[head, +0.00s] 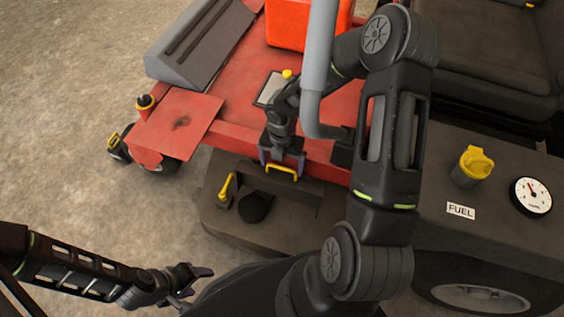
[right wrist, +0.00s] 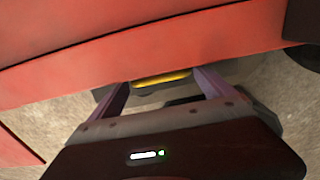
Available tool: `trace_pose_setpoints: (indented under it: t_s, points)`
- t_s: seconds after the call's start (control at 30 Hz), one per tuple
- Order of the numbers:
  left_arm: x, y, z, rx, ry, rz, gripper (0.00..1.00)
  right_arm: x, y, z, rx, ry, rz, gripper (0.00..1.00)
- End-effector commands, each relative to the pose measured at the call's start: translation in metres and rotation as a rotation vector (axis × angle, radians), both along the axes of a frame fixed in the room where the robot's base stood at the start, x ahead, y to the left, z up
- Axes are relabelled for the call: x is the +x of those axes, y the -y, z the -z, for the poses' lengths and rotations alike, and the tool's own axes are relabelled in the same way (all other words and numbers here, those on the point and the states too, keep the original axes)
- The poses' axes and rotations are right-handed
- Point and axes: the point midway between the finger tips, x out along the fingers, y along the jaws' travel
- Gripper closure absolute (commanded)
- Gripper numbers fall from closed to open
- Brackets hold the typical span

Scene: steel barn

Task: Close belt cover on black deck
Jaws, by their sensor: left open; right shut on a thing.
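The black deck (head: 222,222) lies low beside the red mower body. The belt cover (head: 302,187), a dark panel with a yellow handle (head: 283,169), is on the deck and looks raised; its exact angle is hard to tell. My right gripper (head: 282,164) reaches down from above and is shut on the yellow handle. In the right wrist view the yellow handle (right wrist: 161,79) shows between the two purple fingers (right wrist: 162,90). My left gripper (head: 191,281) is open and empty, low at the left front, apart from the deck.
A round black part (head: 255,207) and a yellow latch (head: 226,187) sit on the deck left of the cover. A red plate (head: 178,124) and front wheel (head: 150,161) are further left. A fuel cap (head: 473,166) and gauge (head: 531,196) are at right. Bare ground is free at left.

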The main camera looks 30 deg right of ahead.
Motion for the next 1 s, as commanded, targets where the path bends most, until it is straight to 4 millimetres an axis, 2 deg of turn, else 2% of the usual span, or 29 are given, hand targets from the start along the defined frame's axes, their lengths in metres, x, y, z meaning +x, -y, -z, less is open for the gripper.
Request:
trace_pose_setpoints:
  t_s: [0.03,0.33,0.67,1.0]
  points:
    - [0.000,0.000,0.000,0.000,0.000,0.000,0.39,0.000,0.000,0.000,0.000,0.000,0.000,0.57]
    - [0.000,0.000,0.000,0.000,0.000,0.000,0.39,0.000,0.000,0.000,-0.001,-0.001,-0.001,0.80]
    - [0.000,0.000,0.000,0.000,0.000,0.000,0.39,-0.006,-0.007,-0.001,0.000,-0.002,-0.004,0.80]
    - [0.001,-0.001,0.007,0.002,0.003,-0.003,0.39,-0.029,-0.037,0.003,0.002,-0.003,-0.006,0.81]
